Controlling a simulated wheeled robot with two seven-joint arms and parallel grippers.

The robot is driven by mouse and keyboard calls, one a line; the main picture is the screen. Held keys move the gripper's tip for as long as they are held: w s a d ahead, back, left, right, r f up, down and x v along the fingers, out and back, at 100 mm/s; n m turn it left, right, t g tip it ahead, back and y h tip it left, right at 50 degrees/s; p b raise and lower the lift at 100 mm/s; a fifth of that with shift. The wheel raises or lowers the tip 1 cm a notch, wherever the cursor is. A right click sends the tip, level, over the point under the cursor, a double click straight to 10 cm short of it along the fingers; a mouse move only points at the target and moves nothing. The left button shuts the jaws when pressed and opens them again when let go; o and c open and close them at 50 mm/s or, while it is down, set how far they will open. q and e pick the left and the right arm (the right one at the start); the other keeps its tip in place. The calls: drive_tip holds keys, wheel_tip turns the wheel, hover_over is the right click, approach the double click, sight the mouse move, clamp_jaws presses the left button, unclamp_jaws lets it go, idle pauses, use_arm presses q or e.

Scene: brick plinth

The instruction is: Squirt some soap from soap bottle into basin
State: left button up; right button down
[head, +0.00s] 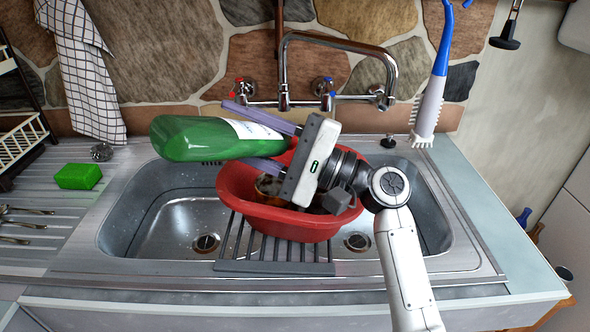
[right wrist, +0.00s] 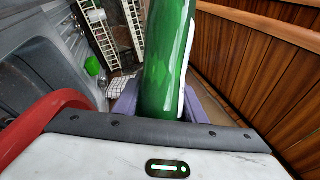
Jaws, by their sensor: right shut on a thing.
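In the right wrist view the bottle (right wrist: 168,60) stands between the fingers. The red basin (head: 232,190) sits on a rack in the sink, below the gripper and partly hidden by it. A brown item shows inside the basin. The basin's rim (right wrist: 35,125) also shows in the right wrist view. My left gripper is not in view.
A steel faucet (head: 285,65) arches behind the basin, close to my gripper. A green sponge (head: 78,176) and cutlery (head: 20,222) lie on the left drainboard. A blue-and-white brush (head: 432,90) is at the back right. The left sink bowl is clear.

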drive_tip(key=shift+w+d+r+m+t, duration=0.15)
drive_tip(key=shift+m+t, duration=0.15)
drive_tip(key=shift+m, duration=0.1)
idle(0.8)
